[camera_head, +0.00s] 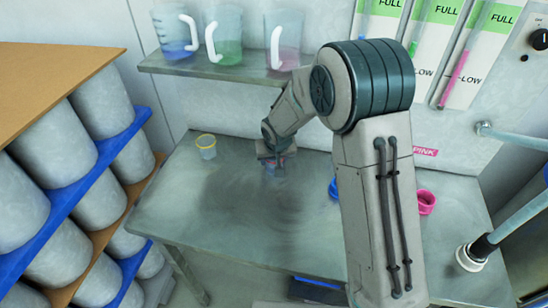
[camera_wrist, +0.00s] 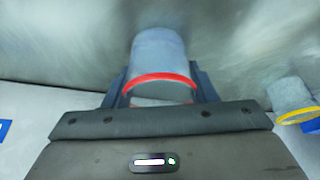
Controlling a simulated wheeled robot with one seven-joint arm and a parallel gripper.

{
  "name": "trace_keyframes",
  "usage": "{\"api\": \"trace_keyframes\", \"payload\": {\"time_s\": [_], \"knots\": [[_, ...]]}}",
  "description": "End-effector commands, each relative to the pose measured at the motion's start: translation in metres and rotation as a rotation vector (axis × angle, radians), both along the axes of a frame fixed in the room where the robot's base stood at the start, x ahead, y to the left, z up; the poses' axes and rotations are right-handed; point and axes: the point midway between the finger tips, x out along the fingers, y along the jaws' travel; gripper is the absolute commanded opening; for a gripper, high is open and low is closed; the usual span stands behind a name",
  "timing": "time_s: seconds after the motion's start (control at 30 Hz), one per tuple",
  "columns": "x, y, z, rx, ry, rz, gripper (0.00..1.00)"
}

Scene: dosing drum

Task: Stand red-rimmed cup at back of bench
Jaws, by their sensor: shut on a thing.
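The red-rimmed cup (camera_wrist: 160,60) is a pale grey-blue cup held between the two fingers of my gripper (camera_wrist: 160,90) in the wrist view. Its red rim faces my palm. In the head view my gripper (camera_head: 274,156) points down over the rear middle of the metal bench (camera_head: 240,225), with the cup below it, mostly hidden and small. I cannot tell whether the cup's base touches the bench.
A yellow-rimmed cup (camera_head: 206,146) stands at the back left of the bench and also shows in the wrist view (camera_wrist: 290,95). A blue item (camera_head: 333,188) and a pink cup (camera_head: 426,201) are at the right. A shelf (camera_head: 185,64) with jugs hangs above the back.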

Motion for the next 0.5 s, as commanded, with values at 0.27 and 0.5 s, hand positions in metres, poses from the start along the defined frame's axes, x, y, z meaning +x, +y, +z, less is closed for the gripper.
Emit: {"api": "trace_keyframes", "payload": {"time_s": [0.27,0.5], "knots": [[0.0000,0.0000,-0.0025,0.000,0.000,0.000,0.71],[-0.0001,-0.0001,-0.0024,0.000,0.000,0.000,0.73]]}}
